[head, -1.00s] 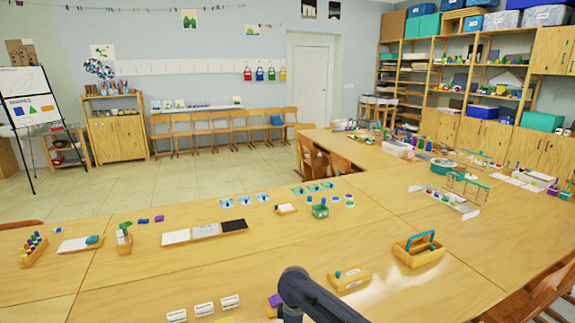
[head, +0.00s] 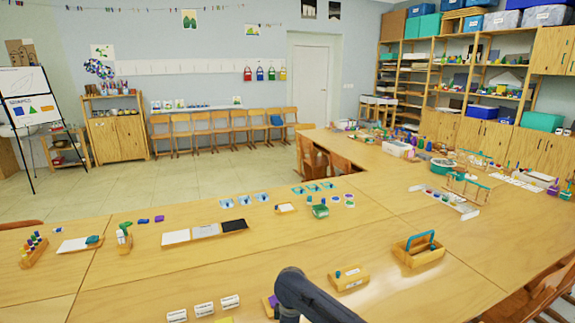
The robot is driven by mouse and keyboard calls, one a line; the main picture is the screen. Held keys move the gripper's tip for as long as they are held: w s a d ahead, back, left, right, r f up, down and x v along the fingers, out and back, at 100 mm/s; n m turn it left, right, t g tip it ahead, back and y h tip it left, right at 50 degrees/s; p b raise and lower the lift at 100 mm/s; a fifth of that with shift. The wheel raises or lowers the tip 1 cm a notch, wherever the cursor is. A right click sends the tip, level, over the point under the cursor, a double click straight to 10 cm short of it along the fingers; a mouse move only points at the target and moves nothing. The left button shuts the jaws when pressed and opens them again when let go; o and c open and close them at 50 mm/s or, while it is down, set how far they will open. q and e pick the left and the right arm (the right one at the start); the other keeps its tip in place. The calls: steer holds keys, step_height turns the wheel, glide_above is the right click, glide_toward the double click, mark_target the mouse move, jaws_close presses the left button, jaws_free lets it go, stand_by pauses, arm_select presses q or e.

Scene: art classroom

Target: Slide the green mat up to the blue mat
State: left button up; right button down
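I cannot pick out a green mat or a blue mat for certain. A yellow-green flat piece (head: 224,320) shows at the bottom edge, mostly cut off. Small light-blue cards (head: 244,200) lie in a row on the far part of the near table, with teal-edged cards (head: 313,187) to their right. Neither gripper is in view. A dark link of my own arm rises from the bottom edge near the middle and covers part of the tabletop.
Three white labelled blocks (head: 204,309) stand near the front edge. A wooden block (head: 348,278) and a wooden tote with a teal handle (head: 418,250) are to the right. A long tray of white, grey and black panels (head: 205,232) lies mid-table. Bare tabletop lies between.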

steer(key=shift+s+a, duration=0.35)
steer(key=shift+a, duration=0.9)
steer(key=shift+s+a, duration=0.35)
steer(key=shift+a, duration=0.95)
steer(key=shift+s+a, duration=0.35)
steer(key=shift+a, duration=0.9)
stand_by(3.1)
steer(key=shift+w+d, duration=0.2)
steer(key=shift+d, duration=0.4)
